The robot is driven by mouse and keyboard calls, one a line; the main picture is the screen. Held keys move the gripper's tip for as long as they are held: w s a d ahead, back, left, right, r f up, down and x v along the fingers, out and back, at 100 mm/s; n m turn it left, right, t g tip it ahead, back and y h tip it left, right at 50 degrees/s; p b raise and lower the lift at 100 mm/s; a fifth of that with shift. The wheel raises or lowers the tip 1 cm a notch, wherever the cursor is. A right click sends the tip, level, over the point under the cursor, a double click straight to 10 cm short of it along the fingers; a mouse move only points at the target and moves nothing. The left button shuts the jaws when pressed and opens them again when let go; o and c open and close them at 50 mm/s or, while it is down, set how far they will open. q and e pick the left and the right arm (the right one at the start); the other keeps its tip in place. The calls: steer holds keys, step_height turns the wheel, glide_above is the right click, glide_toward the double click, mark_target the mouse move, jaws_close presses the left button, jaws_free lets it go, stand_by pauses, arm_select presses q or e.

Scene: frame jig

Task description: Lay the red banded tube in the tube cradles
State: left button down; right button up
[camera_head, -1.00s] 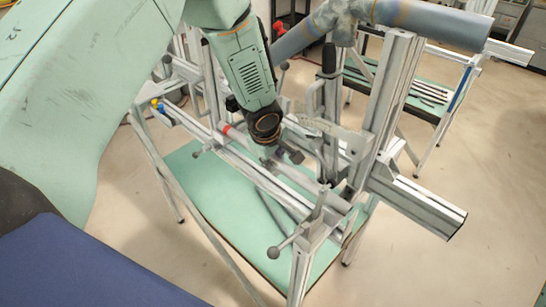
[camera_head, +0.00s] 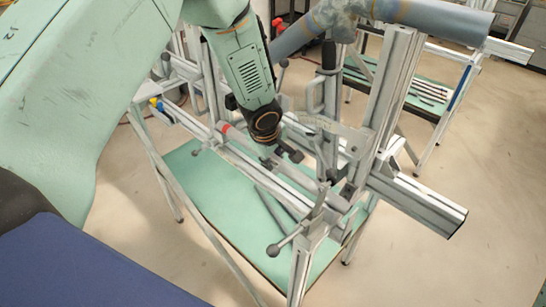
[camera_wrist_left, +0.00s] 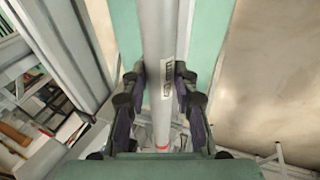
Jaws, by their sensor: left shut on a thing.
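The red banded tube (camera_head: 302,178) is a long grey tube with a red band near its far left end. It lies roughly along the front rail of the jig. My left gripper (camera_head: 282,160) is shut around the tube's middle. In the left wrist view, the tube (camera_wrist_left: 164,45) runs between the fingers of the gripper (camera_wrist_left: 160,88), with a printed label beside them and the red band nearer the wrist. The tube cradles are hard to make out, and I cannot tell whether the tube touches them. My right gripper is not in view.
Clamps with ball handles (camera_head: 273,251) stand at the jig's near end. A green shelf (camera_head: 215,190) lies below. A second bench (camera_head: 405,88) stands behind.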

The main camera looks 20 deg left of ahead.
arm_select(q)
steer(key=shift+f, duration=0.15)
steer(key=c, duration=1)
jaws_free()
steer(key=shift+o, duration=0.2)
steer(key=v, duration=1.2)
